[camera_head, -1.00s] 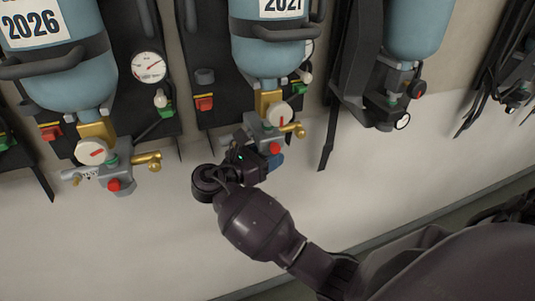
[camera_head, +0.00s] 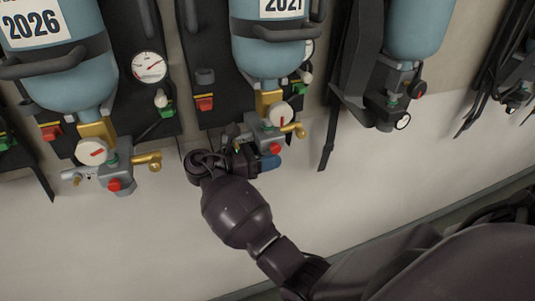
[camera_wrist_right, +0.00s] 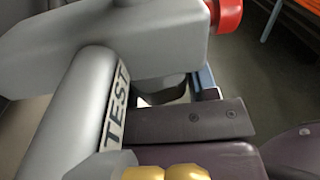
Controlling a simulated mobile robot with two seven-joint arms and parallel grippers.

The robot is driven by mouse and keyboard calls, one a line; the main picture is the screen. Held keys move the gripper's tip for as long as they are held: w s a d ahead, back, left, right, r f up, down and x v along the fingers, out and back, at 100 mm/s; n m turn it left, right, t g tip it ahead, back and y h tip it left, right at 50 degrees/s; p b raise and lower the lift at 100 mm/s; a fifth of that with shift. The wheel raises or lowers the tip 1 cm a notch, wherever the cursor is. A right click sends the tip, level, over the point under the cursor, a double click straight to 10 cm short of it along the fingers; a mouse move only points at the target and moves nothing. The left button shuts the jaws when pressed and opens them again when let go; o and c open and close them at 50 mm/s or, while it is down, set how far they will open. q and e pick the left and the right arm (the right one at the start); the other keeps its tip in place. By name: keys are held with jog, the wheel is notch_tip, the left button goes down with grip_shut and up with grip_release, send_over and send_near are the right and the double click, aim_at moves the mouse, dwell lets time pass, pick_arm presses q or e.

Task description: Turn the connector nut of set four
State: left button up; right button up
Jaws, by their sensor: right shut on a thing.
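The breathing set with the cylinder marked 2021 (camera_head: 270,45) hangs in the middle of the head view. Below it is its valve assembly, with a round dial (camera_head: 281,114), a brass outlet (camera_head: 293,130) and a red knob (camera_head: 277,148). My right gripper (camera_head: 258,160) is at the underside of this assembly. In the right wrist view a grey tube marked TEST (camera_wrist_right: 85,95) and the red knob (camera_wrist_right: 227,14) are close. A dark rounded piece, seemingly the connector nut (camera_wrist_right: 165,90), shows beside my finger; the grip itself is mostly hidden. My left gripper is not in view.
The set marked 2026 (camera_head: 60,70) hangs to the left, its valve assembly (camera_head: 115,168) at a similar height. Another set (camera_head: 412,35) hangs to the right. The pale wall below the sets (camera_head: 90,250) is clear.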

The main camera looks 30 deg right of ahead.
jog(key=o, duration=0.9)
jog(key=shift+b+v, duration=0.7)
jog(key=shift+v, duration=3.05)
